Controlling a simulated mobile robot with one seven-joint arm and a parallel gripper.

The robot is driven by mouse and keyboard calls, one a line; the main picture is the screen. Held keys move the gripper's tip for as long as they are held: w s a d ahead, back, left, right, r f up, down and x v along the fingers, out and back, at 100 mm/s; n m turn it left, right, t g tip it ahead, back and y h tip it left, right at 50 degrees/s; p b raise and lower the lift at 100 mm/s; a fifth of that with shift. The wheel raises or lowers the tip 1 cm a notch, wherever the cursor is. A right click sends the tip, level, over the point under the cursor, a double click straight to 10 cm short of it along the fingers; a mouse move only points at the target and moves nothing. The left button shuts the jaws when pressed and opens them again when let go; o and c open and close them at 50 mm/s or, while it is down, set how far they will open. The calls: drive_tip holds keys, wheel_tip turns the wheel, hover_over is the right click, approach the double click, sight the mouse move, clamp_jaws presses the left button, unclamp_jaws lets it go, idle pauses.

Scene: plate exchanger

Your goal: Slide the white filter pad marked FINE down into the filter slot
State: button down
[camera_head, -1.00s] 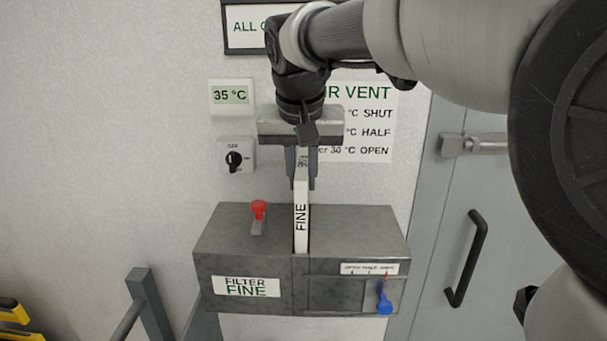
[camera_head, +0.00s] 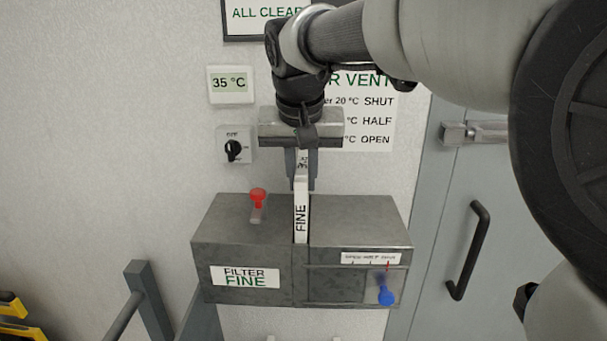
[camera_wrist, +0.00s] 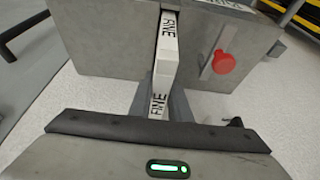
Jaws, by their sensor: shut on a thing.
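The white filter pad marked FINE (camera_head: 301,212) stands upright between the fingers of my gripper (camera_head: 302,180), which is shut on its upper part. Its lower end meets the top of the grey filter box (camera_head: 360,215) at the narrow slot near the middle. How deep it sits inside is hidden. In the wrist view the pad (camera_wrist: 167,62) runs from my gripper (camera_wrist: 160,105) to the slot line in the box (camera_wrist: 110,40). The box front carries a FILTER FINE label (camera_head: 245,277).
A red-knobbed lever (camera_head: 258,197) stands on the box top, left of the pad. A blue-knobbed lever (camera_head: 386,295) is on the front right. A dial switch (camera_head: 234,150) and a 35 °C display (camera_head: 230,84) are on the wall. A grey door (camera_head: 450,210) is at right.

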idle(0.4)
wheel_tip(320, 180, down, 6)
drive_tip(key=b, duration=0.4)
drive_tip(key=shift+s+f+b, duration=0.1)
drive_tip(key=shift+f+b, duration=0.15)
drive_tip(key=shift+b, duration=0.15)
idle(0.7)
